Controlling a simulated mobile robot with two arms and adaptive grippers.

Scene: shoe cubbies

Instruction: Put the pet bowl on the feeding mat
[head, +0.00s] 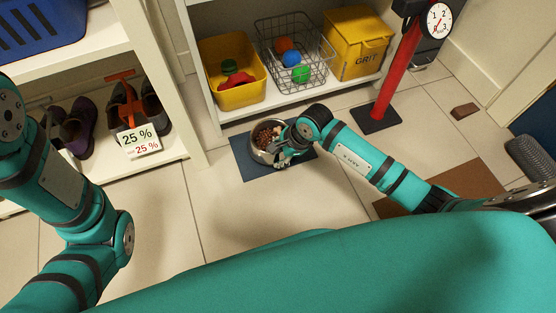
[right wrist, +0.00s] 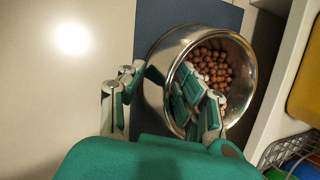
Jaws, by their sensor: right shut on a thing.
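The metal pet bowl (head: 256,152), filled with brown kibble, is over the dark blue feeding mat (head: 246,172) on the floor before the low shelf. I cannot tell whether its base touches the mat. My right gripper (head: 280,153) is shut on the bowl's near side. In the right wrist view, the gripper (right wrist: 160,75) straddles the wall of the bowl (right wrist: 158,48), one finger outside and one inside. The mat (right wrist: 214,13) shows beyond and beside the bowl. My left arm is at the left of the head view, with its gripper out of view.
The low shelf (head: 284,104) holds a yellow bin (head: 238,97), a wire basket (head: 318,80) and a yellow GRIT box (head: 350,63). A brown mat (head: 478,177) lies at right. Floor left of the feeding mat is clear.

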